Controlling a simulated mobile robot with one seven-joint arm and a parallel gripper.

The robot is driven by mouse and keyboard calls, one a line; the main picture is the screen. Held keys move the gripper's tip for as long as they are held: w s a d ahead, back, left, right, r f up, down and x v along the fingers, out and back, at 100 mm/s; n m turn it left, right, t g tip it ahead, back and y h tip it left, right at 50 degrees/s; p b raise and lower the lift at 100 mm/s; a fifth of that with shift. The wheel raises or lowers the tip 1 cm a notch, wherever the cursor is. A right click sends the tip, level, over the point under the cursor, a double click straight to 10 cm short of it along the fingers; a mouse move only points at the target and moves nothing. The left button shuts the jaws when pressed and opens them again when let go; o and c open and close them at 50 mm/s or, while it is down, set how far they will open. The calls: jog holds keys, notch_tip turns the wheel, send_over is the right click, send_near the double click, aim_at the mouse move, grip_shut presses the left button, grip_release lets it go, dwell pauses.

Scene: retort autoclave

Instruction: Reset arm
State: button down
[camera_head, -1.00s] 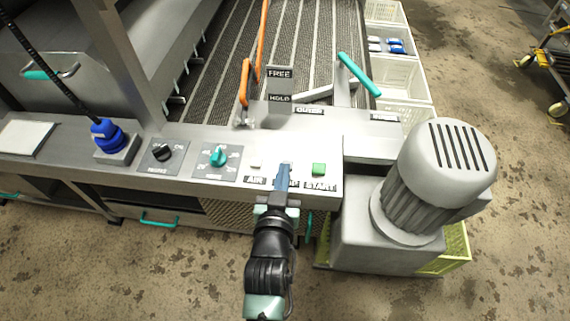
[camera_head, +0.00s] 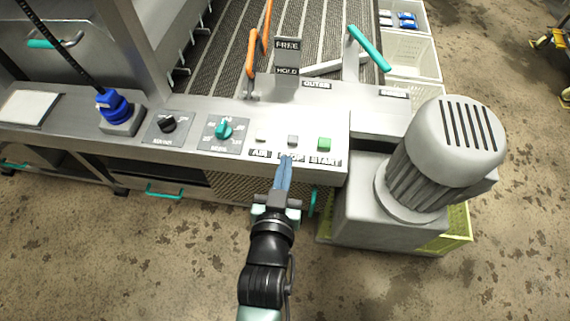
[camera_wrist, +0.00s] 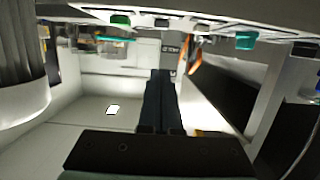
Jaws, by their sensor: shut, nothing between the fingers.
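My gripper (camera_head: 286,162) is shut and empty in the head view, its blue-grey fingers pointing at the front edge of the steel control panel (camera_head: 75,134). The fingertips overlap the STOP label, below the grey stop button (camera_head: 293,140). I cannot tell whether they touch the panel. The green START button (camera_head: 324,144) is to the right and the pale AIR button (camera_head: 261,139) to the left. In the wrist view the shut fingers (camera_wrist: 160,80) rise in the middle, with the green button (camera_wrist: 120,20) and the teal knob (camera_wrist: 246,41) near the top.
A large grey motor (camera_head: 455,150) stands close to the right. Orange levers (camera_head: 251,55) and a teal-handled lever (camera_head: 369,48) rise behind the panel. A teal knob (camera_head: 224,129), black knob (camera_head: 167,124) and blue plug (camera_head: 113,104) stand on the left. The floor in front is open.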

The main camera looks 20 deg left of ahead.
dwell(0.4)
jog(key=w+d+r+m+t+h+p, duration=0.1)
jog(key=w+d+r+t, duration=0.15)
jog(key=r, duration=0.95)
jog(key=w+d+r+t+p, duration=0.2)
jog(key=w+r, duration=0.1)
jog(key=r, duration=0.8)
jog(key=w+d+r+m+t+h+p, duration=0.1)
jog(key=w+d+r+t, duration=0.15)
jog(key=r, duration=0.95)
jog(key=s+d+r+t, duration=0.2)
jog(key=s+r, duration=0.1)
jog(key=r, duration=0.6)
jog(key=s+d+r+t+h+p, duration=0.1)
jog(key=s+r, duration=0.3)
jog(key=r, duration=0.5)
jog(key=s+d+r+m+t+h+p, duration=0.1)
jog(key=s+d+r+t, duration=0.1)
jog(key=r, duration=0.7)
jog(key=shift+s+d+r+t, duration=0.2)
jog(key=shift+s+d+t, duration=0.1)
jog(key=shift+s+d, duration=0.45)
jog(key=shift+a, duration=0.15)
